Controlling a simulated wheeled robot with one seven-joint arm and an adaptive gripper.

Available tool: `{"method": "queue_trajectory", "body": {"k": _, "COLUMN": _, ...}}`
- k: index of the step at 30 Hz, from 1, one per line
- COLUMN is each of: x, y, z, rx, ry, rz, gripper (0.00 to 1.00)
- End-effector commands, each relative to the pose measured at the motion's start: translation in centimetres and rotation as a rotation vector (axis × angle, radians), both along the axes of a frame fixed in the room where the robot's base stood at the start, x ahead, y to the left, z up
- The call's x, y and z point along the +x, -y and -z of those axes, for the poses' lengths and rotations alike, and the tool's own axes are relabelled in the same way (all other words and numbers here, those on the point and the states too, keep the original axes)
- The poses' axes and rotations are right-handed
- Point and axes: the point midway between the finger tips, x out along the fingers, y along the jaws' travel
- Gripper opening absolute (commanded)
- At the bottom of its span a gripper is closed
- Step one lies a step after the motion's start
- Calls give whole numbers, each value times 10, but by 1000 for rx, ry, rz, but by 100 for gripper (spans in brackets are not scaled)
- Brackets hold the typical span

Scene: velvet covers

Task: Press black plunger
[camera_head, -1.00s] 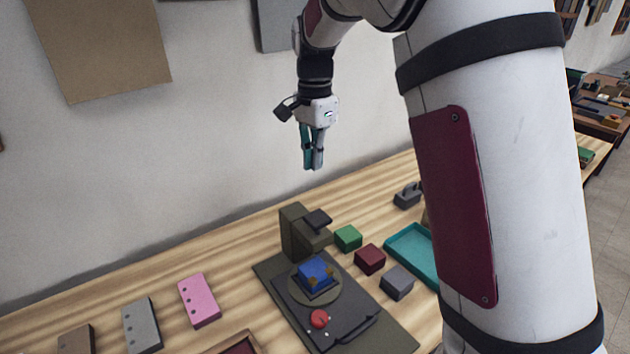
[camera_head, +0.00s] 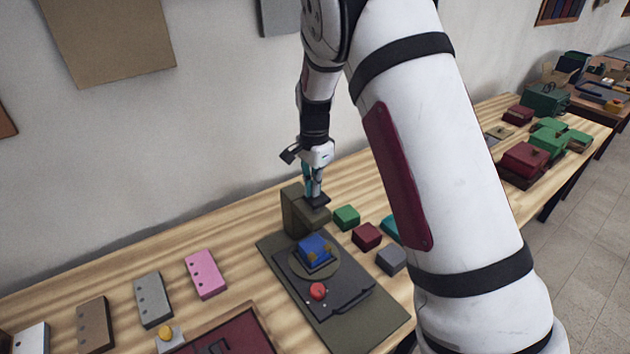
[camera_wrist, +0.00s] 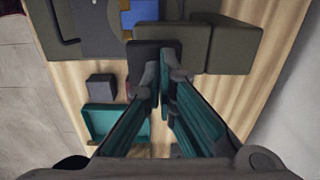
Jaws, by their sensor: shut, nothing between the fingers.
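The press (camera_head: 303,212) is a dark olive column on a base plate, with the black plunger (camera_head: 320,202), a flat square pad, at the top of its arm. Below it a blue box (camera_head: 314,249) with yellowish corner marks sits on a round disc. My gripper (camera_head: 313,194) points down with its fingers together and empty, its tips at the top of the plunger. In the wrist view the tips overlap the black pad (camera_wrist: 139,52). I cannot tell whether they touch it or are just above.
Green (camera_head: 346,216), dark red (camera_head: 367,235) and grey (camera_head: 391,260) blocks stand right of the press. A red button (camera_head: 318,291) is on the press base. Pink (camera_head: 205,274) and grey (camera_head: 153,300) slabs lie to the left.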

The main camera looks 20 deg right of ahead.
Motion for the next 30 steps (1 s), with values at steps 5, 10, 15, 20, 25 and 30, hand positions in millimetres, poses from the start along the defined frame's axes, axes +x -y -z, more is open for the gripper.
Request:
{"method": "queue_trajectory", "body": {"k": 5, "x": 0, "y": 0, "z": 0, "rx": 0, "ry": 0, "rz": 0, "gripper": 0}}
{"method": "queue_trajectory", "body": {"k": 10, "x": 0, "y": 0, "z": 9, "rx": 0, "ry": -2, "rz": 0, "gripper": 0}}
{"method": "queue_trajectory", "body": {"k": 15, "x": 1, "y": 0, "z": 34, "rx": 0, "ry": -3, "rz": 1, "gripper": 0}}
{"method": "queue_trajectory", "body": {"k": 20, "x": 0, "y": 0, "z": 38, "rx": -1, "ry": -2, "rz": 0, "gripper": 0}}
{"method": "queue_trajectory", "body": {"k": 25, "x": -1, "y": 0, "z": 39, "rx": -1, "ry": -5, "rz": 0, "gripper": 0}}
{"method": "queue_trajectory", "body": {"k": 30, "x": -5, "y": 4, "z": 30, "rx": -1, "ry": -4, "rz": 1, "gripper": 0}}
